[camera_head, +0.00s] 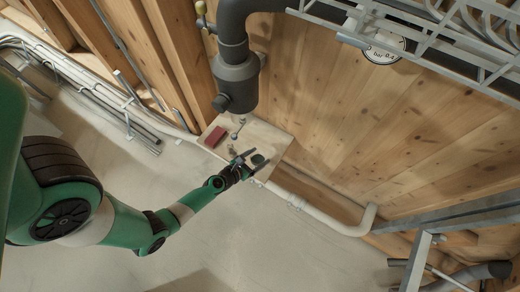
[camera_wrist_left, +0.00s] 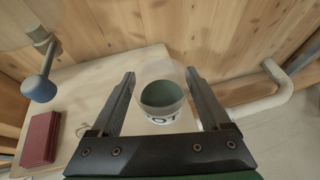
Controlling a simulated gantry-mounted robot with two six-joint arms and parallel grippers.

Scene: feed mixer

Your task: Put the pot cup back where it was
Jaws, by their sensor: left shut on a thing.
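The pot cup (camera_wrist_left: 163,100) is a round white cup with a green inside and dark lettering on its front. In the left wrist view it stands between the two fingers of my left gripper (camera_wrist_left: 160,78). In the head view the cup (camera_head: 258,159) is a small dark green round at the fingertips of my left gripper (camera_head: 254,164). My left gripper is shut on it, over the pale shelf (camera_head: 270,138). I cannot tell whether the cup's base touches the shelf. My right gripper is not in view.
A dark red box (camera_head: 215,137) lies on the shelf's left part; it also shows in the left wrist view (camera_wrist_left: 40,138). A blue-grey rounded fitting (camera_wrist_left: 38,88) hangs near it. A thick grey pipe (camera_head: 236,75) stands above the shelf. A white pipe (camera_head: 320,217) runs to the right.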

